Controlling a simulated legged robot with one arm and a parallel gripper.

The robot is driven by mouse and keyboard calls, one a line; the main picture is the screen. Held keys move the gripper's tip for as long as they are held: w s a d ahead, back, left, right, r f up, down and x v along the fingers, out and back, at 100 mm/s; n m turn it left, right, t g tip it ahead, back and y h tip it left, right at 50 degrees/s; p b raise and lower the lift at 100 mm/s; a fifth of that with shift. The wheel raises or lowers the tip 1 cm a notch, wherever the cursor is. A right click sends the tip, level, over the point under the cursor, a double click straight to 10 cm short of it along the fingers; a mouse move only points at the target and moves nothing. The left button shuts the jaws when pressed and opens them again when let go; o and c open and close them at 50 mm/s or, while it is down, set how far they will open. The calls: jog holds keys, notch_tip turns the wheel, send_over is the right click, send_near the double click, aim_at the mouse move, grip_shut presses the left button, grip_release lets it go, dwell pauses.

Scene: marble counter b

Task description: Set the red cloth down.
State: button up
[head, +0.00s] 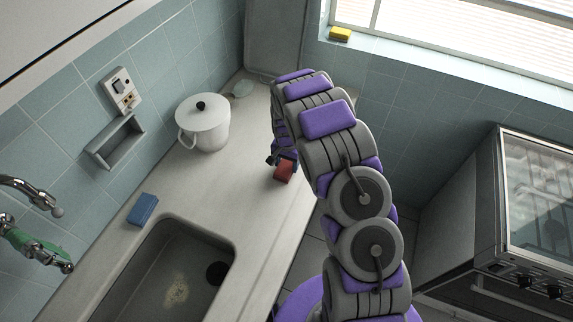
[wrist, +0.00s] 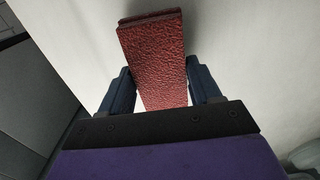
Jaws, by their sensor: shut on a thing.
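The red cloth (wrist: 152,60) is a folded, textured red block held between the two dark blue fingers of my gripper (wrist: 157,85) in the wrist view. In the head view the red cloth (head: 284,171) shows at the end of my arm, over the right part of the counter near its front edge. My gripper (head: 279,160) is shut on it and is partly hidden by my arm. I cannot tell whether the cloth touches the counter.
The pale counter (head: 235,150) is clear around the cloth. A white lidded pot (head: 203,128) stands at the back left. A sink (head: 165,275) and a blue sponge (head: 143,209) are nearer. A yellow sponge (head: 340,34) lies on the window sill. An oven (head: 500,230) stands right.

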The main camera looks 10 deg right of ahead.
jog(key=shift+f, duration=0.35)
jog(key=shift+r, duration=0.1)
jog(key=o, duration=1)
jog(key=shift+r, duration=0.1)
